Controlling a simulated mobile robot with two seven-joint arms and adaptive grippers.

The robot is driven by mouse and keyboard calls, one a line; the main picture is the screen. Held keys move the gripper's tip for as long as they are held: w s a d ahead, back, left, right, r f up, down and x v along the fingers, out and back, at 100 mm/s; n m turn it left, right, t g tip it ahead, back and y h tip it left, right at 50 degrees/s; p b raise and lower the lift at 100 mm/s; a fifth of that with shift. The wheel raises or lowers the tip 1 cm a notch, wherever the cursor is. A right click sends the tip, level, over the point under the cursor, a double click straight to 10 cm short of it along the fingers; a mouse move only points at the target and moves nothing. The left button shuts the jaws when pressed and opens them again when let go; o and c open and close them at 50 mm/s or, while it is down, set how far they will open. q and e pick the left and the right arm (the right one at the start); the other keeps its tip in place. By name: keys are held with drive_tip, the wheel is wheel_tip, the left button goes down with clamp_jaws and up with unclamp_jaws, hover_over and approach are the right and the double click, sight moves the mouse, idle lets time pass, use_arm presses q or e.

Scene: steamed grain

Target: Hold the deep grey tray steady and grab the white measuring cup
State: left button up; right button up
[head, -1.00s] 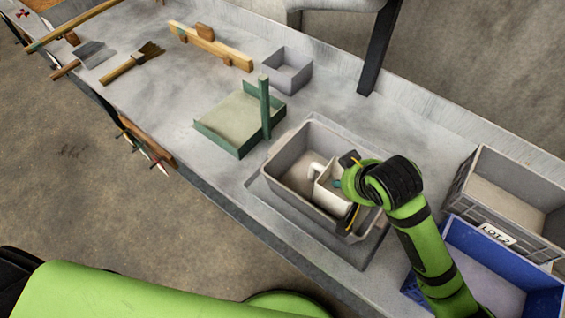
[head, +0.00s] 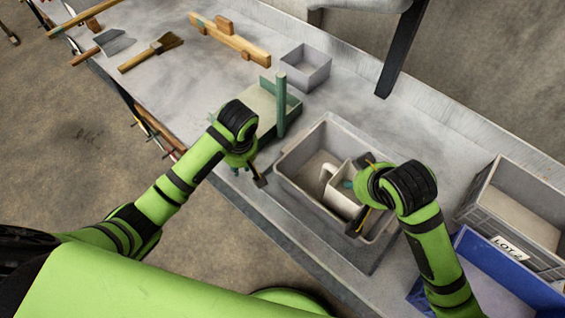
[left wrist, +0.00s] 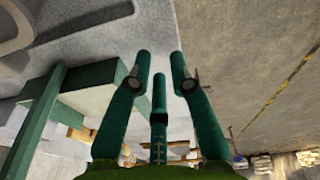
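The deep grey tray (head: 283,165) stands on the bench in the head view. The white measuring cup (head: 340,200) is inside it, towards its right end, with its handle to the left. My right gripper (head: 366,190) is over the cup; my wrist hides much of its fingers, so its grip on the cup cannot be told. My left gripper (head: 250,177) is just left of the tray, near the bench's front edge, apart from the tray wall. In the left wrist view its fingers (left wrist: 160,58) are spread with nothing between them.
A grey crate (head: 510,195) and a blue crate (head: 490,275) are at the right. Brushes and wooden tools lie at the far left.

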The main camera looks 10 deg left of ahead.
use_arm(q)
drive_tip(key=d+r+h, duration=0.1)
drive_tip(key=d+r, duration=0.5)
drive_tip(key=d, duration=0.1)
drive_tip(key=m+h, duration=0.1)
drive_tip(key=m, duration=0.1)
approach(287, 184)
drive_tip(key=shift+w+a+f, duration=0.45)
drive_tip(key=shift+a+f, duration=0.1)
drive_tip(key=shift+a, duration=0.2)
drive_tip(key=shift+w+d+f+m, duration=0.1)
drive_tip(key=shift+d+f+m, duration=0.3)
drive_tip(key=shift+d+f, duration=0.25)
drive_tip(key=f, duration=0.6)
drive_tip(key=w+f, duration=0.1)
drive_tip(key=f, duration=0.3)
drive_tip(key=shift+d+f, duration=0.1)
drive_tip(key=shift+f, duration=0.05)
clamp_jaws()
